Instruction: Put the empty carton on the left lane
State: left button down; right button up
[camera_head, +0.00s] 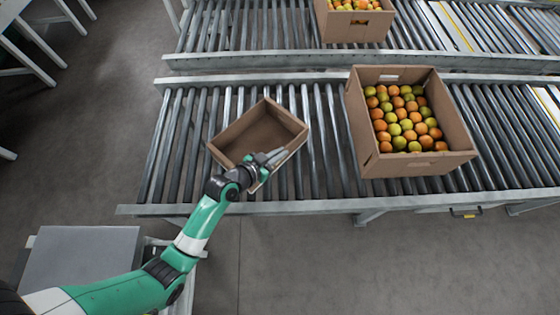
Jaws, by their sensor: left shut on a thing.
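The empty carton (236,130) is a small open brown box at the left part of the near roller lane (325,138). It sits turned at an angle to the rollers, and its bare inside shows. My left gripper (268,161) is at the carton's near right wall and is shut on it. Whether the carton rests on the rollers or hangs just above them I cannot tell. My right gripper is not in view.
Another filled carton (357,28) is on the far lane (240,25). A metal rail (400,203) edges the near lane. Bare rollers lie left of the empty carton.

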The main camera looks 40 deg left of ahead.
pick_arm(q)
jog(key=shift+w+a+f, duration=0.1)
jog(key=shift+w+f, duration=0.05)
jog(key=shift+w, duration=0.1)
jog(key=f+b, duration=0.2)
jog(key=f, duration=0.2)
jog(key=shift+w+a+f+b, duration=0.1)
jog(key=shift+w+a+b, duration=0.2)
jog(key=shift+b, duration=0.1)
jog(key=c, duration=1.5)
grip_release()
jog(key=shift+f, duration=0.1)
jog(key=o, duration=0.5)
